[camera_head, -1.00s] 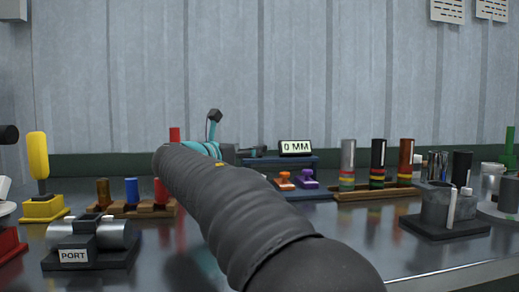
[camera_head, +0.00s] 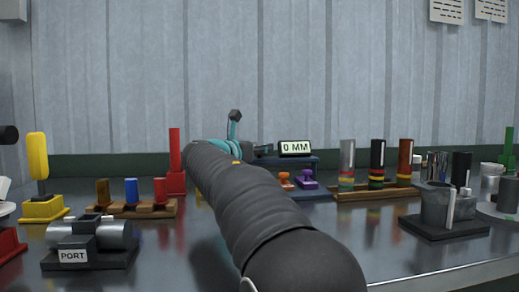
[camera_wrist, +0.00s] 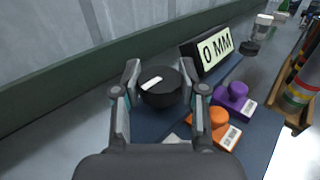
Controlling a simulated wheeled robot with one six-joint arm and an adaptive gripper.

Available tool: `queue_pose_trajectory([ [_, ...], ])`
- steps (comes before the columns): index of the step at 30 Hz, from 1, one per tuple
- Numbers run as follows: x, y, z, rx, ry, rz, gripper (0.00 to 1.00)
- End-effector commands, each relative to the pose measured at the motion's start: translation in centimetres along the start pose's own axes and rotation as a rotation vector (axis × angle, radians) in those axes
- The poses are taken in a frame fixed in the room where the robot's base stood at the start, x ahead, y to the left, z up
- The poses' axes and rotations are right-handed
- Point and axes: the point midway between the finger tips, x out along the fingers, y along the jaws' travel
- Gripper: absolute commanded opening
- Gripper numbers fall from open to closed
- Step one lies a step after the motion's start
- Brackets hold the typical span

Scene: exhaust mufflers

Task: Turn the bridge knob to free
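The bridge knob (camera_wrist: 161,97), round and black with a white bar on top, sits on a dark blue base (camera_wrist: 250,142) in the wrist view. My gripper (camera_wrist: 160,72) is open, with one finger on each side of the knob. A narrow gap shows at the left finger; the right finger is very close, and I cannot tell whether it touches. The white bar runs slightly tilted, its right end higher. A display reading 0 MM (camera_wrist: 212,48) stands behind the knob and also shows in the head view (camera_head: 295,148). In the head view I cannot make out the knob.
An orange knob (camera_wrist: 217,118) and a purple knob (camera_wrist: 234,97), both with white tags, stand close to my right finger. A wooden rack with banded cylinders (camera_head: 375,190) is to the right. A red upright piece (camera_head: 175,152) stands left of my arm. The wall rises behind.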

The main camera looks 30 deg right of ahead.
Motion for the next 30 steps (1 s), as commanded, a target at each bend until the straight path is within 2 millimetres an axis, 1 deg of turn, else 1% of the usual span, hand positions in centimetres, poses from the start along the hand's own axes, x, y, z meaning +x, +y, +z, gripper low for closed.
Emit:
queue_pose_trajectory([
  [1, 0.01, 0.0, 0.01, 0.0, 0.0, 0.0, 0.18],
  [2, 0.0, 0.01, 0.01, 0.0, 0.0, 0.0, 0.11],
  [3, 0.0, 0.01, 0.01, 0.0, 0.0, 0.0, 0.07],
  [11, 0.02, -0.06, -0.03, -0.001, 0.0, 0.018, 0.07],
  [17, 0.0, -0.15, 0.0, -0.001, 0.0, 0.1, 0.07],
  [23, 0.07, -0.3, 0.0, 0.001, 0.0, 0.25, 0.07],
  [30, 0.13, -0.32, -0.01, 0.0, 0.001, 0.468, 0.07],
])
